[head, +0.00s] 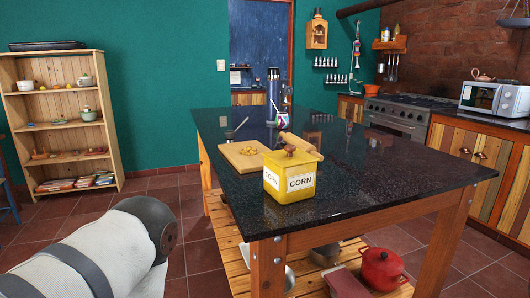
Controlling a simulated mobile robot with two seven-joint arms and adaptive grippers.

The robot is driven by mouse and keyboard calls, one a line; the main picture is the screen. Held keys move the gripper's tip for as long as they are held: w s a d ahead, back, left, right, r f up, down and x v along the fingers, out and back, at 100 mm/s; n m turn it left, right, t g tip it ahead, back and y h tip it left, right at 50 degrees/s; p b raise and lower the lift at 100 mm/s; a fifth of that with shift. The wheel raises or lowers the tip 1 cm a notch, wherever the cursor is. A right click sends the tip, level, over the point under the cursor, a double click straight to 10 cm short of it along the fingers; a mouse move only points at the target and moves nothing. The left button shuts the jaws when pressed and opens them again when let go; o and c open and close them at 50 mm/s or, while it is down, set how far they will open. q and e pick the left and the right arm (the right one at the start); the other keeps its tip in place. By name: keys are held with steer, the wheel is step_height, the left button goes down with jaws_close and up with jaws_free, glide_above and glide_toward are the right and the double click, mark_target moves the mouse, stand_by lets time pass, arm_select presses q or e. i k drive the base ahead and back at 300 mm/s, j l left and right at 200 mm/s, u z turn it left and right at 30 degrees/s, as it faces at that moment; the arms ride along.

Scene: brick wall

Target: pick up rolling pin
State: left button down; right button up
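The wooden rolling pin (301,144) is on the dark island countertop (360,160), just behind the yellow corn canister (290,180). The canister and its lid hide part of it. The pin slants from back left to front right. No gripper shows in the head view. A white and grey link of my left arm is at the bottom left, well apart from the island.
A cutting board (243,160) with yellow food pieces lies left of the rolling pin. The counter's right side is mostly clear. A red pot (383,268) is on the lower shelf.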

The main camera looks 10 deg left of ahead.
mark_target(288, 138)
steer(key=i+j+z, duration=0.15)
steer(key=j+z, duration=0.15)
steer(key=j, duration=0.25)
steer(key=i+j+z, duration=0.1)
steer(key=j+z, duration=0.2)
steer(key=j, duration=0.25)
steer(key=j+z, duration=0.3)
steer(key=j, duration=0.3)
steer(key=j+z, duration=0.35)
steer(key=j, duration=0.25)
steer(key=k+j+z, duration=0.1)
steer(key=j+z, duration=0.2)
steer(key=j, duration=0.25)
steer(key=k+j+z, duration=0.3)
steer(key=j, duration=0.25)
steer(key=k+j+z, duration=0.1)
steer(key=j+z, duration=0.2)
steer(key=j, duration=0.25)
steer(key=k+j+z, duration=0.3)
steer(key=j, duration=0.15)
